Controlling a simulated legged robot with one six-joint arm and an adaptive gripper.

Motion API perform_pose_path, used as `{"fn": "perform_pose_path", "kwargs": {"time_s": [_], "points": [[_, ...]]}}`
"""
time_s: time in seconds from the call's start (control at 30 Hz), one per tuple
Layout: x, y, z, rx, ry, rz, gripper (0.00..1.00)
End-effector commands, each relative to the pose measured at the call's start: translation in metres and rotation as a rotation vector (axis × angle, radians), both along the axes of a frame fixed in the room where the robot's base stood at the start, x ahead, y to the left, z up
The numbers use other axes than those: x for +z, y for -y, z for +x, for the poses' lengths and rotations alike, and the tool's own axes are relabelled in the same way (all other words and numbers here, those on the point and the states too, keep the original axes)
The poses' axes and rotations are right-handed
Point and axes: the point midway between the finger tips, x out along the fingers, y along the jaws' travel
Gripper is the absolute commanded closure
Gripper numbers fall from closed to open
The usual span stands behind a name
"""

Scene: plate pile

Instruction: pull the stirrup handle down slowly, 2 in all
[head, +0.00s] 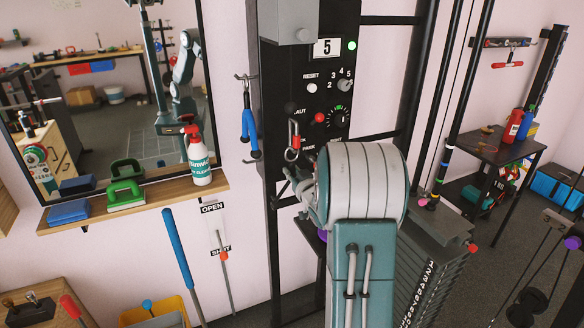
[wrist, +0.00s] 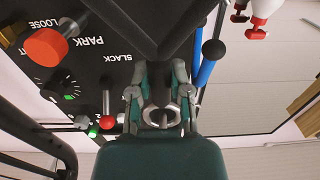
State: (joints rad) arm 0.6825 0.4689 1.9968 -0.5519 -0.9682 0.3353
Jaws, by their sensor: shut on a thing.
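My gripper (wrist: 158,98) is shut on a dark part with a metal ring (wrist: 158,118) between its fingers, which I take to be the stirrup handle (wrist: 162,70). Dark bars spread up from it in the wrist view. In the head view my gripper (head: 304,188) is partly visible in front of the black machine column, and my arm hides most of the handle.
A blue rope attachment with black ends (head: 250,128) hangs on a wall hook to the left. The weight stack (head: 435,275) stands right of my arm. Panel knobs (head: 337,115) are close above my gripper.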

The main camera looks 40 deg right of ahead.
Motion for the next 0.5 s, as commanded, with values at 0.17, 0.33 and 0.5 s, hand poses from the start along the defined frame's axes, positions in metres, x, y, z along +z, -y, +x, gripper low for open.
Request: {"fn": "perform_pose_path", "kwargs": {"time_s": [0.17, 0.33, 0.5], "points": [[0.005, 0.0, 0.0, 0.0, -0.004, 0.001, 1.0], [0.018, 0.0, 0.0, 0.0, -0.004, 0.0, 1.0], [0.023, 0.0, 0.0, 0.0, -0.005, 0.002, 1.0]]}}
